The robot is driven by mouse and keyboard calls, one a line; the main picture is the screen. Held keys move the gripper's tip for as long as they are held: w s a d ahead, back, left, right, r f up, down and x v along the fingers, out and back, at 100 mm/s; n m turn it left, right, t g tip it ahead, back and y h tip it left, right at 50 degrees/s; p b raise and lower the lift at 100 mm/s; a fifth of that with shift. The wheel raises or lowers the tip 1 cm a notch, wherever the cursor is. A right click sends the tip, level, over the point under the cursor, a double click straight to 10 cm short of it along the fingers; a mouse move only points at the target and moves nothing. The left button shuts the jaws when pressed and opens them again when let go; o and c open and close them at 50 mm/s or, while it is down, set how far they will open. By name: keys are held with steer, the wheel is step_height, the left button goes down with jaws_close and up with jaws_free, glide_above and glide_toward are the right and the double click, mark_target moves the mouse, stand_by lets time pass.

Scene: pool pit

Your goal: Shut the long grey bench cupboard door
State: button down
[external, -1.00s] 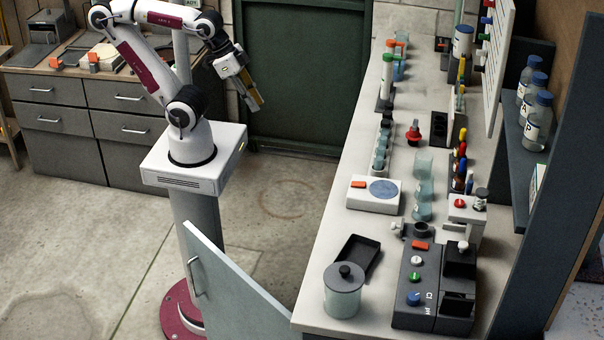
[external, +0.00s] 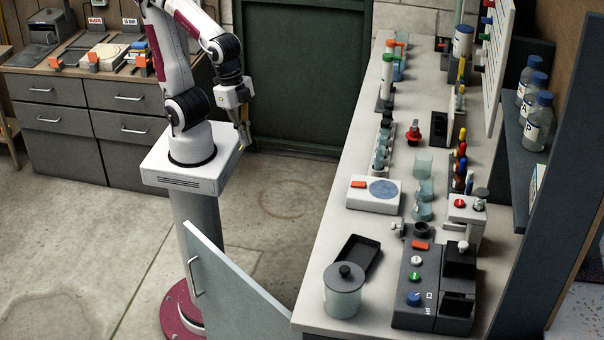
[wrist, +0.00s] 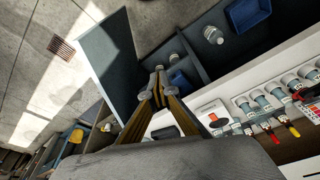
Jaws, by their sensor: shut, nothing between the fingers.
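The long grey bench cupboard door (external: 235,290) stands swung open from the left front side of the long bench (external: 330,220), with its bar handle (external: 194,277) on the outer face. In the wrist view the open door (wrist: 110,55) shows beside the open cupboard interior (wrist: 190,45). My gripper (external: 246,143) is shut and empty. It hangs in the air near my base, behind and above the door, and touches nothing. In the wrist view its fingertips (wrist: 151,82) meet in front of the cupboard opening.
The bench top holds a lidded jar (external: 344,290), a black tray (external: 358,258), a white balance (external: 373,194) and several bottles and racks. Inside the cupboard lie a blue bin (wrist: 249,14) and a white-capped jar (wrist: 212,34).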

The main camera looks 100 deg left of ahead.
steer(key=s+d+f+m+y, duration=0.1)
steer(key=s+d+f+m, duration=0.4)
steer(key=d, duration=0.6)
steer(key=s+d+f+m+g+y, duration=0.1)
steer(key=s+d+f+m, duration=0.4)
steer(key=d+f, duration=0.4)
steer(key=s+d+f+m+y, duration=0.1)
steer(key=s+d+f+m, duration=0.4)
steer(key=d, duration=0.7)
step_height(320, 180, down, 3)
steer(key=shift+s+d+f+m+y, duration=0.1)
steer(key=shift+s+d+m+y, duration=0.25)
steer(key=shift+m, duration=0.75)
steer(key=shift+w+f, duration=0.1)
steer(key=shift+f, duration=0.05)
steer(key=w+a+f, duration=0.2)
steer(key=a+f, duration=0.4)
steer(key=f, duration=0.3)
steer(key=shift+w+f, duration=0.2)
